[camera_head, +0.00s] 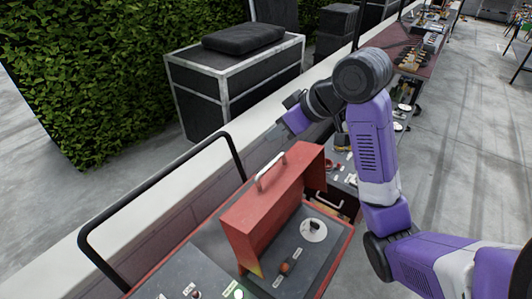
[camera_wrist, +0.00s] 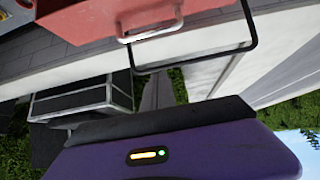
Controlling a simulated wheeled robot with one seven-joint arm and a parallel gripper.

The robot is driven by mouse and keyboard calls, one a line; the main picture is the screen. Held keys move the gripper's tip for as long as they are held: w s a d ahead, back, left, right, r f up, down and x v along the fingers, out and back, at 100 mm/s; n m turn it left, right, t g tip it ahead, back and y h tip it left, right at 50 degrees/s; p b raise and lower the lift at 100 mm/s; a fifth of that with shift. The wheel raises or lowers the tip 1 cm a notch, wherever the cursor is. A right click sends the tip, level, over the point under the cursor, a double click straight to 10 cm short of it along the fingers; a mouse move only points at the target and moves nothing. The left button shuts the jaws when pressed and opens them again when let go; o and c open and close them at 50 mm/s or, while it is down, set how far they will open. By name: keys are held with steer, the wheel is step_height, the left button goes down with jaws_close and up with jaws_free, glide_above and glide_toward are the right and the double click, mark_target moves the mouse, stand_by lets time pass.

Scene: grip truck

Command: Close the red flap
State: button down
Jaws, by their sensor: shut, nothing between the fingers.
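The red flap (camera_head: 262,208) stands raised on the red-edged box at the lower middle of the head view. It has a pale metal handle (camera_head: 270,172) on its upper face. The flap and its handle also show upside down at the top of the wrist view (camera_wrist: 82,14). My gripper (camera_head: 274,133) is shut and empty. It is beyond the flap, on its wall side, above and apart from it. In the wrist view my purple hand fills the bottom, and the fingertips are hard to make out.
Under the flap lies a dark panel (camera_head: 303,257) with a knob and a round white part. A black rail (camera_head: 160,187) rises at the left of the box. A low pale wall (camera_head: 172,192) runs behind, with a black case (camera_head: 235,78) and a hedge (camera_head: 100,70) beyond.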

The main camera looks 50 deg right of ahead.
steer(key=b, duration=0.6)
glide_above(265, 175)
step_height(265, 175, down, 9)
steer(key=shift+s+f, duration=0.2)
steer(key=shift+s, duration=0.25)
steer(key=shift+f, duration=0.1)
